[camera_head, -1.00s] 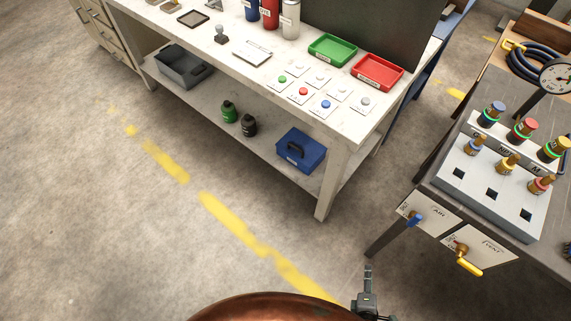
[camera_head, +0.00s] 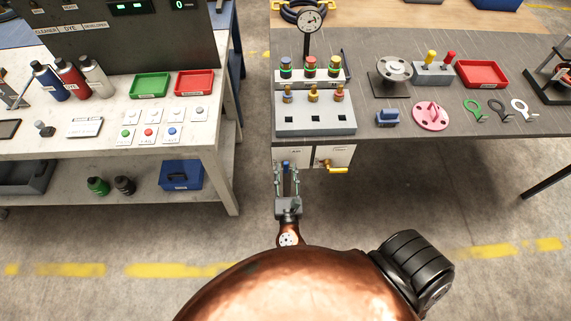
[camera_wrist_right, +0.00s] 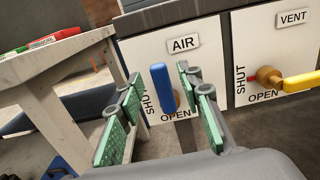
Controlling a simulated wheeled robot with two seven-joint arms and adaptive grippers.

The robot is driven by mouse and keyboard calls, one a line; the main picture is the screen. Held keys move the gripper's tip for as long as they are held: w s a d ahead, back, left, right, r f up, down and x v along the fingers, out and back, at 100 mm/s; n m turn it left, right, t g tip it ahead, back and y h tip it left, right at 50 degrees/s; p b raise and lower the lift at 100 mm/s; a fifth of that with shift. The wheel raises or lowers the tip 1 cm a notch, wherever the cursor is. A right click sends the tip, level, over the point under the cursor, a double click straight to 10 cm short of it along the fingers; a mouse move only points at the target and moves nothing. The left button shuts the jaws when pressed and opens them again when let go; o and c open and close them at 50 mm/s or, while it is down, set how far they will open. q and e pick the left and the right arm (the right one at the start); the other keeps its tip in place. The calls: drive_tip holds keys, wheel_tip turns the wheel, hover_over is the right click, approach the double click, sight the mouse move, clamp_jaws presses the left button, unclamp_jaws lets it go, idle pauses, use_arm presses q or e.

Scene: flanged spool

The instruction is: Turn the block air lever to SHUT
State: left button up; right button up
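The blue air lever (camera_wrist_right: 163,88) is on a white panel marked AIR (camera_wrist_right: 190,60) on the front of the dark bench. SHUT is printed to its left and OPEN below it. The lever looks upright in the right wrist view, its lower end close to OPEN. It also shows small in the head view (camera_head: 286,165). My right gripper (camera_wrist_right: 160,78) is open, with its green-padded fingers on either side of the lever and gaps visible. In the head view the right gripper (camera_head: 287,178) reaches up to the panel. My left gripper is not in view.
A VENT panel with a yellow lever (camera_wrist_right: 300,80) is close on the right. Above are a grey block with plugs (camera_head: 315,115) and a gauge (camera_head: 310,22). A white workbench (camera_head: 225,150) stands to the left. Open floor lies in front.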

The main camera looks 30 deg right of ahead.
sight(286, 166)
drive_tip(key=shift+x, duration=1.55)
drive_tip(key=shift+c, duration=0.2)
drive_tip(key=shift+a, duration=0.1)
clamp_jaws()
